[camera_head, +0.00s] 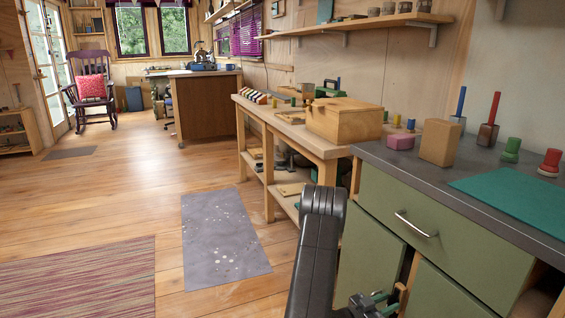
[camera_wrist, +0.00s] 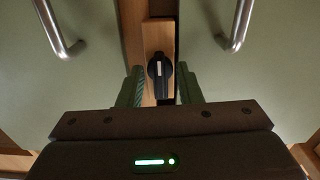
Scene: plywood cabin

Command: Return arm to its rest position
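My arm rises at the bottom centre of the head view, in front of the green cabinet (camera_head: 436,228). My gripper (camera_head: 377,299) is low beside the cabinet's front, near the bottom edge of the head view. In the wrist view my gripper (camera_wrist: 160,88) has its two green fingers apart. Between them a black knob (camera_wrist: 159,68) with a white mark shows on a wooden block (camera_wrist: 157,34). The knob does not fill the gap, and I see space on both sides. Whether the fingertips touch the block cannot be told.
The cabinet's dark worktop (camera_head: 400,160) overhangs at right, with a wooden block (camera_head: 440,142) and a green mat (camera_head: 515,195) on it. Metal handles (camera_wrist: 60,32) and (camera_wrist: 236,28) flank the knob. A wooden workbench (camera_head: 290,135) stands beyond. Open floor with a grey mat (camera_head: 222,240) lies left.

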